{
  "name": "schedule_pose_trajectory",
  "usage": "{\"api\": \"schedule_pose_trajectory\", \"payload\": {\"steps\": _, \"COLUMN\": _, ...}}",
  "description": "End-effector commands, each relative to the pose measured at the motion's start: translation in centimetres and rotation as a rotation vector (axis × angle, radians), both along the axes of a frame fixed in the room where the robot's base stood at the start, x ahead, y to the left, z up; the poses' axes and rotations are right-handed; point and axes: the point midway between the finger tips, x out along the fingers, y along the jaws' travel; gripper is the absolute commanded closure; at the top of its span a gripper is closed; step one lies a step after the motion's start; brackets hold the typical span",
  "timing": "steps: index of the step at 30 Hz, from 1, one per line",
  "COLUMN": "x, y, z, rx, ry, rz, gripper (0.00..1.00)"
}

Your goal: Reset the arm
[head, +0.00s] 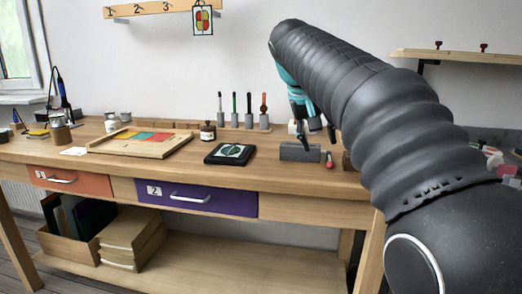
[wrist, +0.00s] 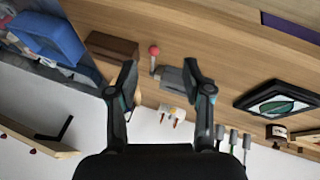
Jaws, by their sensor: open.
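My arm fills the right side of the head view, reaching up and left over the bench. My gripper (head: 311,122) hangs at its end above the right part of the wooden bench (head: 320,190). In the wrist view my gripper (wrist: 162,85) has its two fingers spread apart with nothing held between them. Beyond the fingers are a grey block (wrist: 172,78) and a red-tipped piece (wrist: 154,50) on the bench. The grey block also shows in the head view (head: 299,153), below my gripper.
A black tile with a green leaf (head: 230,153), a dark jar (head: 208,131) and a tray with coloured panels (head: 140,144) lie along the bench. Upright tools (head: 248,110) stand at the back. A wall shelf (head: 460,57) is at upper right. The front middle of the bench is clear.

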Motion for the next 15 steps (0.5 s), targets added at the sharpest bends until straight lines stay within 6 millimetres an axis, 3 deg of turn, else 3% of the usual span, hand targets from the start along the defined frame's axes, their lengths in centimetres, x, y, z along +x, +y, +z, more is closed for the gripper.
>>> {"api": "schedule_pose_trajectory", "payload": {"steps": 8, "x": -8.1, "y": -2.2, "z": -4.1, "rx": 0.091, "ry": -0.015, "rz": 0.070, "gripper": 0.50}}
{"api": "schedule_pose_trajectory", "payload": {"steps": 15, "x": -15.8, "y": -3.1, "z": -10.1, "rx": 0.181, "ry": -0.043, "rz": 0.105, "gripper": 0.50}}
